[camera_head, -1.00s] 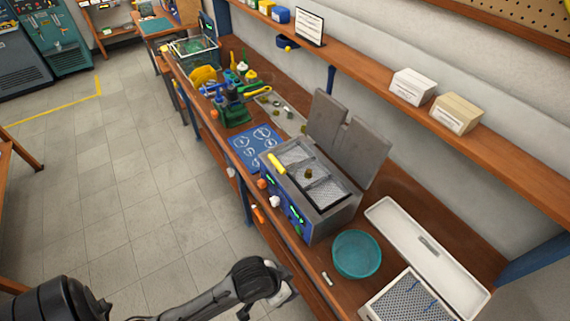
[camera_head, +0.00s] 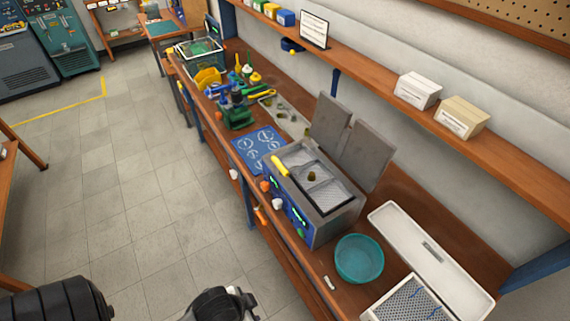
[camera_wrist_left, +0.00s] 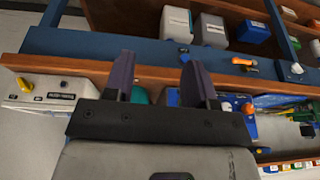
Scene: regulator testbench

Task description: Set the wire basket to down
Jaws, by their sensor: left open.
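The wire basket (camera_head: 327,193) sits in the grey tank of a blue-fronted bath unit (camera_head: 309,205) on the bench. Its yellow handle (camera_head: 281,166) lies at the tank's left end, and a small dark brown object (camera_head: 311,176) shows in the basket. I cannot tell whether the basket is raised or lowered. My left arm shows at the bottom of the head view, off the bench's front edge and apart from the basket. In the left wrist view my left gripper (camera_wrist_left: 160,80) is open and empty, its two dark fingers apart. My right gripper is not in view.
Two grey lids (camera_head: 352,145) stand open behind the tank. A teal bowl (camera_head: 359,259) and a white tray (camera_head: 430,250) are to its right. A blue mat (camera_head: 259,148) lies to its left. A shelf (camera_head: 400,105) overhangs the back. The floor (camera_head: 130,190) in front is clear.

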